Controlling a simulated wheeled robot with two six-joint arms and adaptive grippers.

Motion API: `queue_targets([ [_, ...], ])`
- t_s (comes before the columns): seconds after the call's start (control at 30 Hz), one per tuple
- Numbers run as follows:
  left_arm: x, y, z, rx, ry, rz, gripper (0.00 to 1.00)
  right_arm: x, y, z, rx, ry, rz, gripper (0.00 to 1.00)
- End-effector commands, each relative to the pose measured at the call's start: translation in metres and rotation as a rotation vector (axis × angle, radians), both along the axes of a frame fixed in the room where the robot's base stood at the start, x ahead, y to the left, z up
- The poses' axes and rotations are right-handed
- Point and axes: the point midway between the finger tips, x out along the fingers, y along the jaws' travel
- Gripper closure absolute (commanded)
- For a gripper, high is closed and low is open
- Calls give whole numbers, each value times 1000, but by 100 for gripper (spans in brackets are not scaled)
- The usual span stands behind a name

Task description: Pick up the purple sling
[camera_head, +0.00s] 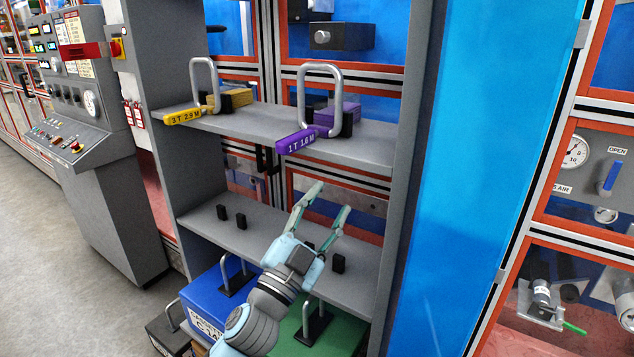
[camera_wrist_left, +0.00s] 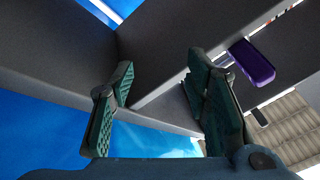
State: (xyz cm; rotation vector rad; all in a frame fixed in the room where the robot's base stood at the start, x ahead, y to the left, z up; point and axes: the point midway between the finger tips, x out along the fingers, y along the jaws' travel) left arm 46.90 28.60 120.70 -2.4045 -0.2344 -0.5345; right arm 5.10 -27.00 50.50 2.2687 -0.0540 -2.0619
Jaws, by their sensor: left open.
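The purple sling (camera_head: 325,120) sits on the upper shelf, at the right, with a grey metal loop standing up from it and a purple tag marked "1 T 1.6 M" hanging over the shelf's front edge. In the left wrist view the purple tag (camera_wrist_left: 252,62) shows at the upper right, beyond my fingers. My left gripper (camera_head: 328,202) is open and empty, in front of the lower shelf and below the sling, apart from it. Its two green-padded fingers also show in the left wrist view (camera_wrist_left: 165,95). My right gripper is not in view.
A yellow sling (camera_head: 232,97) with tag "3 T 2.9 M" sits left on the same upper shelf (camera_head: 262,120). Black pegs stand on the lower shelf (camera_head: 215,235). A blue box (camera_head: 215,300) and a green box (camera_head: 340,335) are below. A grey side panel (camera_head: 412,150) bounds the right.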

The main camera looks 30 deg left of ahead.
Motion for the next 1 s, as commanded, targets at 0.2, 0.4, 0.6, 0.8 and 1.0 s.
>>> queue_targets([
  [0.2, -137, -167, 166, 1280, -889, -387, 57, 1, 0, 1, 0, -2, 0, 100],
  [0.4, -91, -41, 134, 2410, -187, -168, 57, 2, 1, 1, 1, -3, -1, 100],
  [0.6, -109, 71, 159, 2486, 408, 59, 57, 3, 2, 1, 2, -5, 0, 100],
  [0.8, -66, 76, 139, 2482, 434, 55, 57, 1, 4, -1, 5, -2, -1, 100],
  [1.0, -31, 77, 126, 2484, 432, 60, 57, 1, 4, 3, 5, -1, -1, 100],
])
